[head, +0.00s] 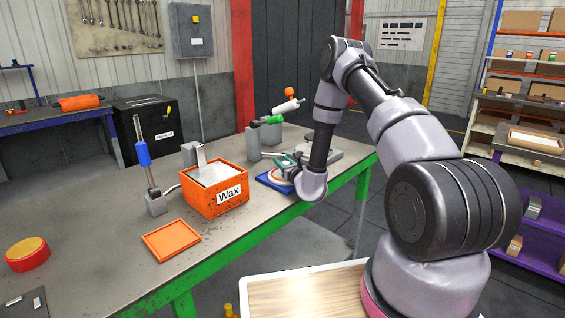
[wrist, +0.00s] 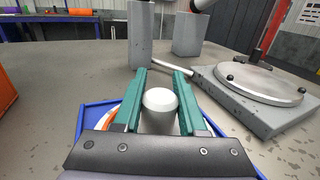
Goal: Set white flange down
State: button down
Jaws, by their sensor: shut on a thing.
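My gripper (wrist: 160,84) has its green fingers on either side of a round white knob, part of the white flange (wrist: 160,99), and is shut on it. The gripper (head: 287,160) also shows in the head view, low over a blue tray (head: 266,182) near the bench's right end. The tray's blue rim (wrist: 88,122) shows in the wrist view, with an orange and white edge inside it. My gripper hides most of the flange and the tray's middle. I cannot tell whether the flange touches the tray.
A grey plate fixture with a round metal disc (wrist: 262,84) stands close on the right. Grey posts (wrist: 142,35) stand behind. An orange Wax box (head: 214,188), an orange tray (head: 171,240) and a blue-handled lever (head: 143,154) are farther left on the bench.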

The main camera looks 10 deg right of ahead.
jog(key=shift+c, duration=2.3)
grip_release()
jog(key=shift+f, duration=0.1)
